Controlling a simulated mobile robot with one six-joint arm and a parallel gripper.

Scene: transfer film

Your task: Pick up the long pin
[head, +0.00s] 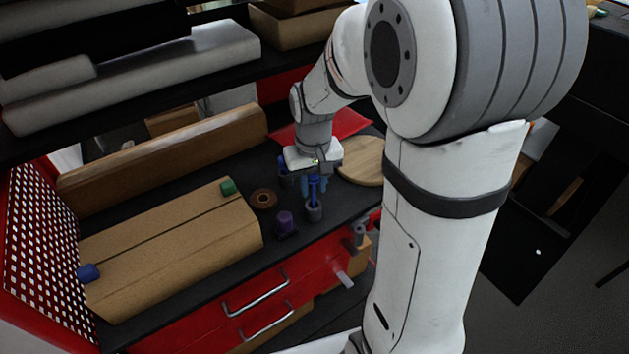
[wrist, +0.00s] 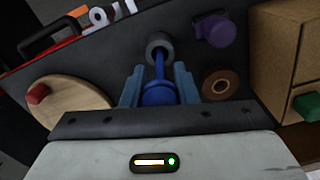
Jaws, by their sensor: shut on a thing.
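The long pin (head: 314,190) is blue, with a thin shaft and a wider head. It stands roughly upright, and its lower end meets a small grey round holder (head: 313,212) on the dark bench. My gripper (head: 313,183) is shut on the pin from above, with light blue fingers on both sides of its head. In the wrist view the pin (wrist: 158,92) lies between the fingertips, and its shaft reaches to the grey holder (wrist: 160,44). I cannot tell how deep the tip sits in the holder.
A purple piece (head: 285,222) and a brown ring (head: 263,199) are close to the left. A round wooden board (head: 364,160) lies at the right. A large cardboard box (head: 175,250) carries a green block (head: 228,187). A dark shelf overhangs the back of the bench.

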